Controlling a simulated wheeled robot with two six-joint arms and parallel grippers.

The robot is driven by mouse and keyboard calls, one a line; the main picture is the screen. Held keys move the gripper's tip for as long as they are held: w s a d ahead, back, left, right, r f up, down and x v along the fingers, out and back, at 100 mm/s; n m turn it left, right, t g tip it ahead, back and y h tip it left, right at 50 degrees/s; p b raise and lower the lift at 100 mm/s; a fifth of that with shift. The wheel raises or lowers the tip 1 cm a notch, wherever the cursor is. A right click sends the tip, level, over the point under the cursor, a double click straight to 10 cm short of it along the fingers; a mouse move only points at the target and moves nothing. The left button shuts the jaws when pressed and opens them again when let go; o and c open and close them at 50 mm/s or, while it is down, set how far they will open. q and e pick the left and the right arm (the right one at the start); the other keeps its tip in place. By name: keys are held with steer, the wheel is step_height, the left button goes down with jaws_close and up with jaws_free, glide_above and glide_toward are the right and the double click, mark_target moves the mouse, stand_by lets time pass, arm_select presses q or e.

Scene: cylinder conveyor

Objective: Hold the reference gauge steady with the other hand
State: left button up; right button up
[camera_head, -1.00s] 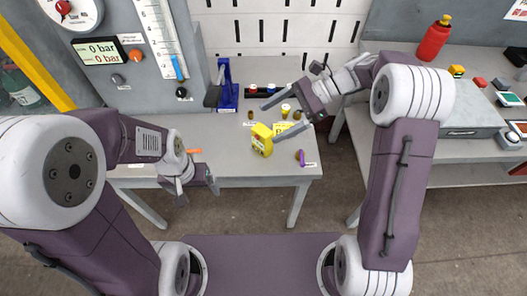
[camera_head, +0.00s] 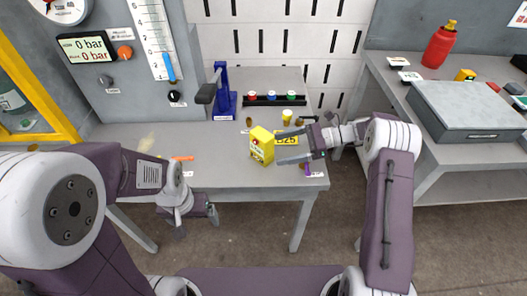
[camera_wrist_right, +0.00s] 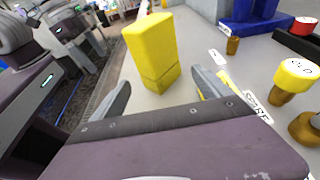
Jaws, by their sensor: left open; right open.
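A yellow box-shaped device (camera_head: 262,146) stands upright on the grey workbench (camera_head: 222,172); it has small dark and red marks on its front, and I take it for the reference gauge. My right gripper (camera_head: 279,148) is open just to the right of it, its fingers pointing left at the box. In the right wrist view the yellow box (camera_wrist_right: 150,50) stands just ahead of the open fingers (camera_wrist_right: 162,84), with nothing gripped. My left gripper (camera_head: 197,227) is open and empty, hanging low in front of the bench's front edge.
A blue stand (camera_head: 224,98) with a dark handle and a strip of coloured buttons (camera_head: 272,98) are behind the box. A yellow-topped peg (camera_head: 287,116) and a purple piece (camera_head: 308,167) are near my right gripper. An orange piece (camera_head: 183,158) lies left.

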mark_target(265, 152)
steer(key=x, duration=0.6)
steer(key=shift+a, duration=0.15)
arm_select(q)
steer(key=shift+f, duration=0.35)
arm_select(e)
steer(key=c, duration=0.8)
steer(key=shift+c, duration=0.2)
steer(key=c, duration=0.4)
arm_select(q)
steer(key=shift+c, duration=1.2)
arm_select(e)
steer(key=shift+c, duration=0.9)
arm_select(q)
jaws_close()
